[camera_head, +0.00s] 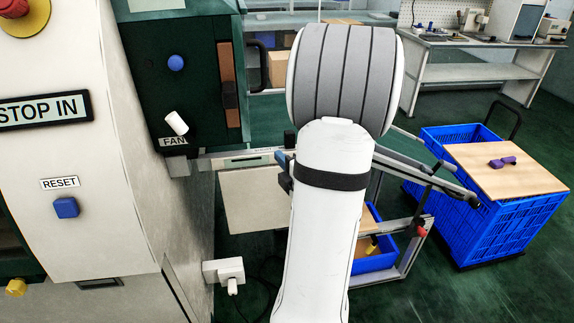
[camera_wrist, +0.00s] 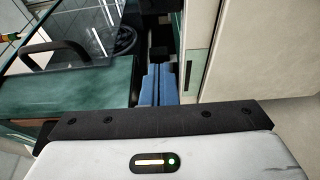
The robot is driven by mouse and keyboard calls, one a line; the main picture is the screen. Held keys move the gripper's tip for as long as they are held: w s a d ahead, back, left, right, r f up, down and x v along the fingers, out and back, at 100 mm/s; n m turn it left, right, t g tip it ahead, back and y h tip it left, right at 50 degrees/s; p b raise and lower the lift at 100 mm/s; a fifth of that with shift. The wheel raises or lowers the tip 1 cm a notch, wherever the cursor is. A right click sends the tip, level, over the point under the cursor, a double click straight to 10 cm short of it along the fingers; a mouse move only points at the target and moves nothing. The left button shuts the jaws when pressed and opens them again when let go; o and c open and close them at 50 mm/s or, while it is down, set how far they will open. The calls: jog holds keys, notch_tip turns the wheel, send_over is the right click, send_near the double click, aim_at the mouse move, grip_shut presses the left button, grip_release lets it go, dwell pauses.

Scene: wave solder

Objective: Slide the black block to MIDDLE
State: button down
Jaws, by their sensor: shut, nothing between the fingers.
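My gripper (camera_wrist: 157,72) shows two blue fingers side by side in the wrist view, closed together with nothing held. A small black block-like piece (camera_wrist: 159,49) is just beyond the fingertips, beside a pale panel. I cannot tell whether the fingers touch it, and it may be the black block. In the camera_head view, the rail (camera_head: 240,161) runs behind my white arm, which hides most of the gripper and the block. I cannot read a MIDDLE label.
A cream machine cabinet (camera_head: 85,130) stands close on the left, with a dark green panel (camera_head: 165,100) beside it. A white knob (camera_head: 176,123) sticks out near the FAN label. A blue crate (camera_head: 510,225) with a wooden lid stands at the right on open floor.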

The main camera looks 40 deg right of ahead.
jog(key=s+b, duration=0.1)
jog(key=b, duration=0.3)
jog(key=shift+f, duration=0.3)
jog(key=s+b, duration=0.1)
jog(key=b, duration=0.3)
jog(key=shift+s+a+r, duration=0.15)
jog(key=shift+a, duration=0.05)
jog(key=shift+r+b, duration=0.1)
jog(key=shift+b, duration=0.2)
